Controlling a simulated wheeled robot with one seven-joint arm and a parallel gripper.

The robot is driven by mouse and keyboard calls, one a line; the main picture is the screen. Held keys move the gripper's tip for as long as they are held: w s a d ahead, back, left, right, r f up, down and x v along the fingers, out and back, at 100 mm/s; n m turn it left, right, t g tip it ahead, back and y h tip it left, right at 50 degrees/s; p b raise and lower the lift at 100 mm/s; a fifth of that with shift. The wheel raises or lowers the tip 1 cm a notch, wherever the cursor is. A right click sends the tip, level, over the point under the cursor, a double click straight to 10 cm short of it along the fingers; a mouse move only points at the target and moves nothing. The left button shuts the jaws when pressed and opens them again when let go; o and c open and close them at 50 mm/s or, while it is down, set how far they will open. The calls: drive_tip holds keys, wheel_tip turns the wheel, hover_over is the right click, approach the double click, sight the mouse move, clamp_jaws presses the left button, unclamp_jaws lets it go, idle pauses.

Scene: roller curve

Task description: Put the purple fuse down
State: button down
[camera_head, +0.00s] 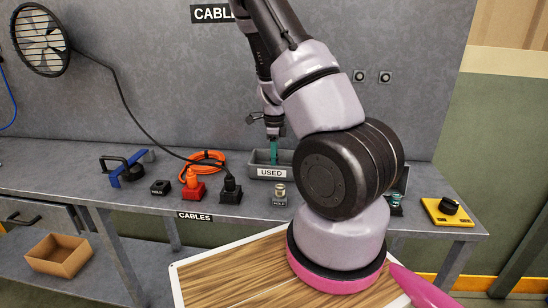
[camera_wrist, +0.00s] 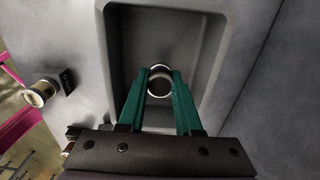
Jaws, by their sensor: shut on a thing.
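My gripper (camera_head: 273,152) points down over the grey bin labelled USED (camera_head: 293,163) on the bench, its teal fingertips low at the bin's opening. In the wrist view my gripper (camera_wrist: 160,88) is shut on a small round piece, the fuse (camera_wrist: 160,70), showing a pale metallic ring end. No purple shows on it from here, and its lower part is hidden. The bin's floor and walls (camera_wrist: 213,50) surround it in this view. I cannot tell whether the fuse touches the bin's floor.
A metallic fuse (camera_head: 279,188) stands in a small grey block in front of the bin. A yellow plate (camera_head: 446,212) lies at the bench's right end.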

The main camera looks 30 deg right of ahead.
drive_tip(key=shift+f, duration=0.45)
drive_tip(key=c, duration=0.6)
unclamp_jaws()
wheel_tip(320, 180, up, 12)
drive_tip(key=s+a+r+n+t+y, duration=0.2)
drive_tip(key=s+a+r+n, duration=0.25)
drive_tip(key=r, duration=0.35)
drive_tip(key=s+a+r+n+t+y, duration=0.1)
drive_tip(key=s+a+r+n, duration=0.25)
drive_tip(key=r+n, duration=0.35)
drive_tip(key=s+a+r+n+t+h, duration=0.1)
drive_tip(key=s+a+r+n+t, duration=0.3)
drive_tip(key=s+r+n, duration=0.5)
drive_tip(key=s+a+r, duration=0.1)
drive_tip(key=s+a, duration=0.1)
drive_tip(key=s, duration=0.1)
drive_tip(key=shift+s, duration=0.15)
